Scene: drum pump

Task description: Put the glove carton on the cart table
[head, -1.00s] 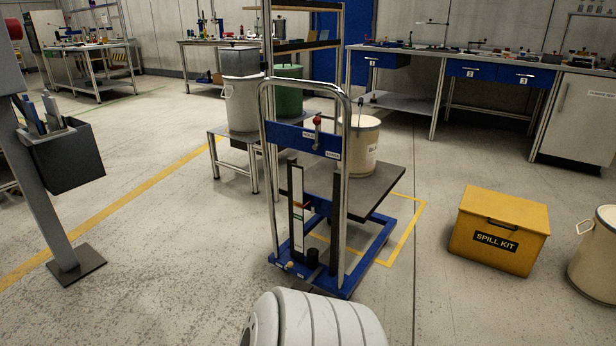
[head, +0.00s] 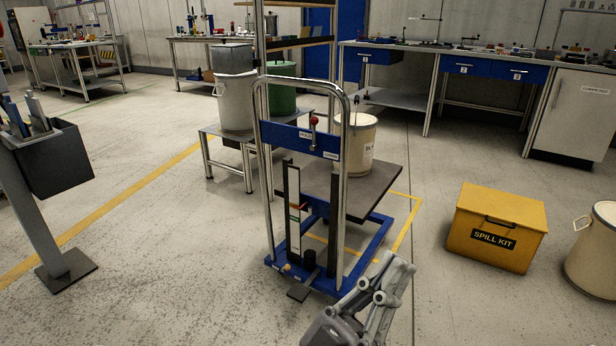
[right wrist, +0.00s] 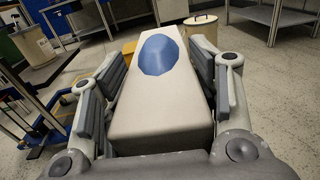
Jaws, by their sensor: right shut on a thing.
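The glove carton (right wrist: 160,110) is a long white box with a blue oval on its face. In the right wrist view it sits between the two fingers of my right gripper (right wrist: 160,85), which is shut on it. The head view does not show the carton or the right gripper. The cart table (head: 385,195) is a dark plate on a blue lift cart (head: 325,140) with a chrome handle. A beige drum (head: 357,148) stands on the table. My left gripper (head: 388,275) is at the bottom of the head view, in front of the cart; its finger opening is unclear.
A yellow spill kit box (head: 495,225) and another beige drum (head: 592,250) stand on the floor at right. A grey post with a bin (head: 50,165) stands at left. Workbenches and a low stand with a white drum (head: 236,95) are behind.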

